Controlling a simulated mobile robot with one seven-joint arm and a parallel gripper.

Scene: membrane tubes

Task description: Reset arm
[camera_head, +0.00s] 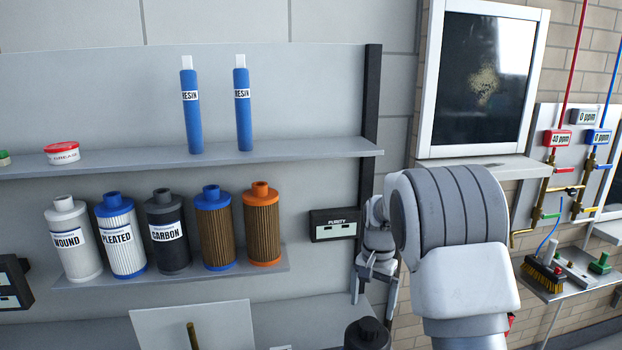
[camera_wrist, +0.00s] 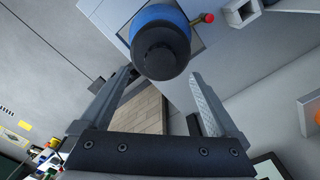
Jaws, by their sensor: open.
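My arm (camera_head: 455,240) reaches in from the right in the head view. My gripper (camera_head: 372,296) is small and partly hidden behind it, below the PURITY display (camera_head: 335,225). In the wrist view, the two fingers of my gripper (camera_wrist: 161,76) stand wide apart with nothing held between them. A round black-and-blue housing (camera_wrist: 160,45) shows beyond the fingertips; I cannot tell whether it is touched.
Two blue RESIN tubes (camera_head: 191,110) (camera_head: 243,110) stand on the upper shelf (camera_head: 120,161), with a red-lidded tub (camera_head: 62,153). Several filter cartridges, including CARBON (camera_head: 167,235), stand on the lower shelf (camera_head: 180,278). A black cylinder top (camera_head: 367,335) shows at the bottom. Pipes (camera_head: 548,195) line the right wall.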

